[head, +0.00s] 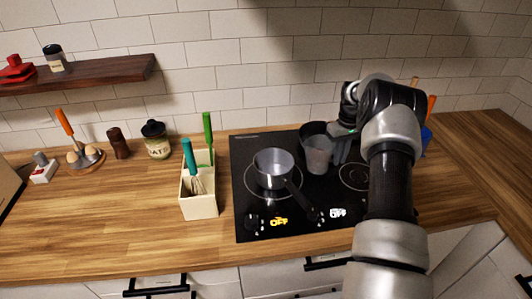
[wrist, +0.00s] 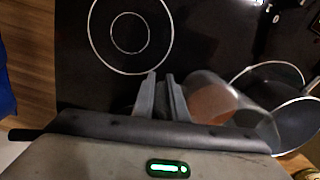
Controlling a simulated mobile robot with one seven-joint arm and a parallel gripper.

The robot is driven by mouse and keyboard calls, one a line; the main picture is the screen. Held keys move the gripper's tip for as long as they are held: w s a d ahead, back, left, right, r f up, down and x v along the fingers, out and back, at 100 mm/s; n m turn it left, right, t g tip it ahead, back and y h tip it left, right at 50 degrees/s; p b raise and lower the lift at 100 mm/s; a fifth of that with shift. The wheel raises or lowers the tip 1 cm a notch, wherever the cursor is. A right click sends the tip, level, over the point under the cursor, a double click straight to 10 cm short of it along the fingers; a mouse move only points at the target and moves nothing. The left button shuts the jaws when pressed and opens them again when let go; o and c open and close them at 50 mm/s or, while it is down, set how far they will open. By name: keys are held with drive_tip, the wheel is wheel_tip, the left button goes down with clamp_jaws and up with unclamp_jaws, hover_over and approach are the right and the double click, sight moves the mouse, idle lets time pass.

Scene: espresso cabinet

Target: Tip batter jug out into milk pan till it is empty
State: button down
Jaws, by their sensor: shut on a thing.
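The batter jug (head: 317,155) is a clear grey cup above the cooktop, near upright in the head view. Brownish batter shows inside the jug (wrist: 213,103) in the wrist view. My gripper (head: 342,146) is at the jug's right side; its fingers (wrist: 160,95) are closed together beside the jug, and the exact grip point is hidden. A grey saucepan with a dark handle, apparently the milk pan (head: 273,167), sits on the front left burner, left of the jug. It also shows in the wrist view (wrist: 272,72). Its inside looks empty in the head view.
A dark pan (head: 312,129) stands behind the jug on the black cooktop (head: 335,200). A cream utensil holder (head: 199,198) with a whisk stands left of the cooktop. A blue container (head: 426,140) is partly behind my arm. The right burner is clear.

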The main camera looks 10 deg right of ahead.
drive_tip(key=shift+d+f, duration=0.1)
drive_tip(key=shift+d, duration=0.05)
drive_tip(key=shift+a+r+h+p, duration=0.3)
drive_tip(key=shift+r+h+p, duration=0.2)
drive_tip(key=shift+r, duration=0.3)
drive_tip(key=a+r+h+b, duration=0.2)
drive_tip(key=a+r+h, duration=0.4)
drive_tip(key=r+h, duration=0.3)
drive_tip(key=shift+r, duration=1.65)
drive_tip(key=shift+a+r+h, duration=0.15)
drive_tip(key=shift+r+h, duration=0.2)
drive_tip(key=shift+h, duration=0.05)
drive_tip(key=shift+a+r+h+b, duration=0.65)
drive_tip(key=shift+r+h, duration=0.1)
drive_tip(key=shift+r, duration=0.15)
drive_tip(key=shift+a+r+h+b, duration=0.5)
drive_tip(key=shift+a+r+h, duration=0.1)
drive_tip(key=shift+r+h, duration=0.2)
idle(0.3)
